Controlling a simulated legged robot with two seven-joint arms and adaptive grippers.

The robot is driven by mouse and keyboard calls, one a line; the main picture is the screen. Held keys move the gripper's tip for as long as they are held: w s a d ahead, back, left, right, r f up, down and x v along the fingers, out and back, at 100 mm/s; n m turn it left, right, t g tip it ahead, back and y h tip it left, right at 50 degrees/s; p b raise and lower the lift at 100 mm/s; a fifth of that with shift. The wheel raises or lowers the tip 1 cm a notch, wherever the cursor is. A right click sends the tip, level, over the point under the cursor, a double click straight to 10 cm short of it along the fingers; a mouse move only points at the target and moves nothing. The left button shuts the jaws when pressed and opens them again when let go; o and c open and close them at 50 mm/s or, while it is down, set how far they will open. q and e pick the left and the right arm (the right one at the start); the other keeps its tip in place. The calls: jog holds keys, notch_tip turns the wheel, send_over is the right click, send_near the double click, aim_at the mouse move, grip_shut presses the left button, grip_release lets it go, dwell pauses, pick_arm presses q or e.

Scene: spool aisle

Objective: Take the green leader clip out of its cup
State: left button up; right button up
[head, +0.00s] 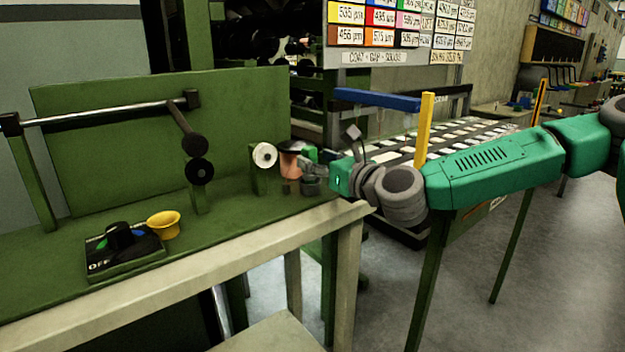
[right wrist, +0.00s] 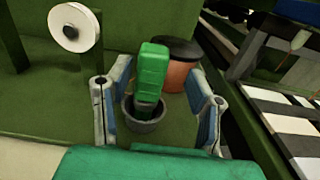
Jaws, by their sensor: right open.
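The green leader clip (right wrist: 152,72) stands upright in a small dark grey cup (right wrist: 146,122) on the green bench. Its green upper part rises above the rim, and its lower end is hidden inside the cup. My right gripper (right wrist: 156,82) is open, with one blue-grey finger on each side of the clip; I cannot tell whether either finger touches it. In the head view my right gripper (head: 314,170) reaches in from the right over the bench's right end, partly covering the cup (head: 310,188). My left gripper is not in view.
A copper-coloured pot with a dark lid (right wrist: 181,78) stands close behind the clip. A white spool (head: 265,155) is on a post to the left. Further left are a yellow funnel-like cup (head: 163,224) and a black switch box (head: 124,250). A rack lies right of the bench.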

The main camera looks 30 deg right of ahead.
jog(key=shift+w+a, duration=0.2)
jog(key=shift+w, duration=0.4)
jog(key=shift+w+a+r, duration=0.1)
jog(key=shift+w+a, duration=0.15)
jog(key=shift+a+r, duration=0.2)
jog(key=shift+a, duration=0.1)
jog(key=shift+d, duration=0.1)
jog(key=c, duration=0.9)
jog(key=shift+d+f, duration=0.1)
jog(key=shift+d, duration=0.1)
grip_shut()
jog(key=shift+d+f, duration=0.1)
jog(key=shift+d, duration=0.15)
jog(key=shift+a+r, duration=0.2)
notch_tip(320, 180, up, 10)
jog(key=p, duration=0.3)
jog(key=shift+f, duration=0.25)
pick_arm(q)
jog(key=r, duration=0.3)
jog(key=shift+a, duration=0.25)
pick_arm(e)
jog(key=shift+r, duration=0.15)
